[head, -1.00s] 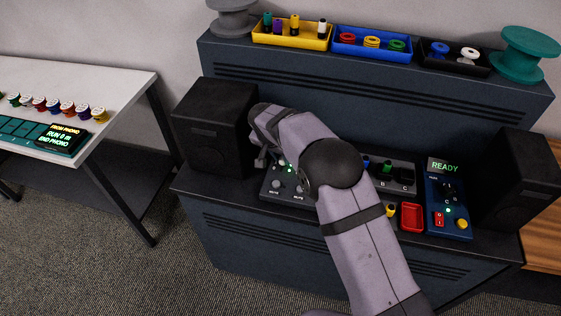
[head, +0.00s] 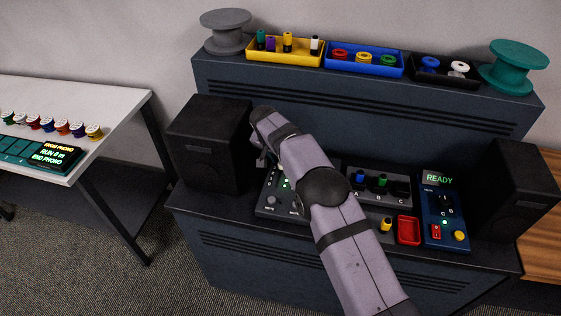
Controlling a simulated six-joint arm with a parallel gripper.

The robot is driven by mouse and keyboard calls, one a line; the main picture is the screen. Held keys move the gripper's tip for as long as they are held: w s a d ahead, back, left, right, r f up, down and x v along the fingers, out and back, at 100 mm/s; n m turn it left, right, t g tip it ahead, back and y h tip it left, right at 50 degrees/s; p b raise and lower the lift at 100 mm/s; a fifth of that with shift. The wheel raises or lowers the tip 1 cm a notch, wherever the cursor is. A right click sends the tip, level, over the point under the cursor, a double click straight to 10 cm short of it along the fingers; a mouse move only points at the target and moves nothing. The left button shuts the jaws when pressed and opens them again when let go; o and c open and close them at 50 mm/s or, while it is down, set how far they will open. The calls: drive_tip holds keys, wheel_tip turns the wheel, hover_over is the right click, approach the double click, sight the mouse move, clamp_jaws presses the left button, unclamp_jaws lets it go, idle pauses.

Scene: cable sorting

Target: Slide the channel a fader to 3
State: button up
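The mixer (head: 270,203) is a dark grey panel with round knobs, mute labels and small green lights, on the desk in front of the left speaker. My arm covers much of it. The channel A fader and its scale cannot be made out. My gripper (head: 262,163) points down over the back left of the mixer, beside the left speaker. It is mostly hidden by my own wrist. I cannot tell whether its fingers are open or shut, or whether they touch anything.
Black speakers (head: 209,145) (head: 514,185) stand at both sides. Right of my arm are a socket panel (head: 400,184) with blue and green plugs, a red tray (head: 409,230) and a blue unit (head: 441,212) reading READY. Trays and spools line the shelf (head: 300,76) behind.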

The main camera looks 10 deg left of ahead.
sight(277, 175)
drive_tip(key=shift+o, duration=0.2)
drive_tip(key=shift+f, duration=0.15)
drive_tip(key=shift+s, duration=0.1)
drive_tip(key=b+v, duration=0.2)
drive_tip(key=v, duration=0.5)
drive_tip(key=shift+b, duration=0.4)
